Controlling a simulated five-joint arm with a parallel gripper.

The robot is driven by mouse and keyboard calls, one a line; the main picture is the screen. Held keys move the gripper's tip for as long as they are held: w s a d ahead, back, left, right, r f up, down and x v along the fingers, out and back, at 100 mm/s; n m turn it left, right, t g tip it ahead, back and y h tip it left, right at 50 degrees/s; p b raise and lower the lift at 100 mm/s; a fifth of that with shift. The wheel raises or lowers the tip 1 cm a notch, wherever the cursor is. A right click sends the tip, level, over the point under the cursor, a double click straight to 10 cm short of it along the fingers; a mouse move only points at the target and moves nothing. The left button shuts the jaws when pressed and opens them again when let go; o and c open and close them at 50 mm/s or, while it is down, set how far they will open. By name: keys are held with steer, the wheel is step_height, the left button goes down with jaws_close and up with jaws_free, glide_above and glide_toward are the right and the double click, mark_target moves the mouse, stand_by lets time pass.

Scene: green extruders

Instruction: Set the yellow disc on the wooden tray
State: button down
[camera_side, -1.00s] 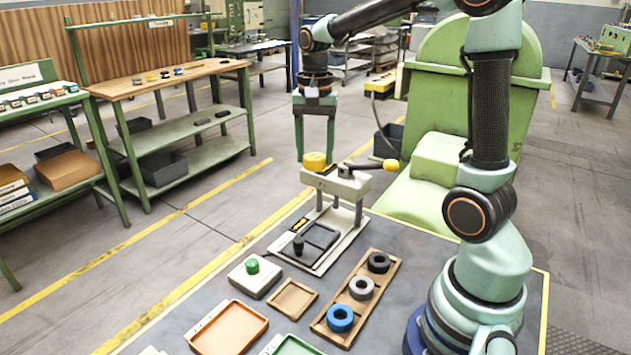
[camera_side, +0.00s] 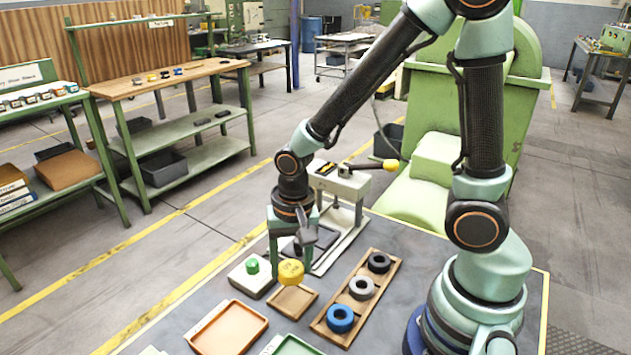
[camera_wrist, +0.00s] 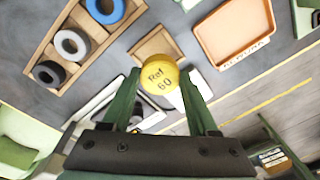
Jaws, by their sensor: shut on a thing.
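The yellow disc (camera_side: 290,273) is round and thick. In the wrist view the disc (camera_wrist: 160,77) shows the marking "Ref 60". My gripper (camera_side: 289,262) is shut on it, with one green finger on each side. The small square wooden tray (camera_side: 293,303) lies on the dark table, and the disc appears above its far edge in the side view. In the wrist view the tray (camera_wrist: 148,43) is partly hidden behind the disc. The disc appears to be held above the tray; the exact height is hard to tell.
A long wooden rack (camera_side: 329,322) with blue, grey and black rings lies to the right. An orange tray (camera_side: 228,330) is at the front left. A white box with a green button (camera_side: 251,278) is beside the tray, and a press (camera_side: 343,185) stands behind.

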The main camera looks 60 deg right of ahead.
steer(key=shift+f, duration=3.05)
steer(key=shift+c, duration=0.4)
jaws_free()
steer(key=shift+r, duration=0.15)
steer(key=r, duration=1.2)
steer(key=shift+s+d, duration=0.15)
steer(key=shift+s, duration=0.2)
steer(key=s+d+r+n+t, duration=0.1)
steer(key=d+r+n+t, duration=0.3)
steer(key=r+n, duration=0.4)
steer(key=shift+d+r+n+t, duration=0.4)
steer(key=shift+d+r, duration=0.25)
steer(key=shift+r, duration=0.85)
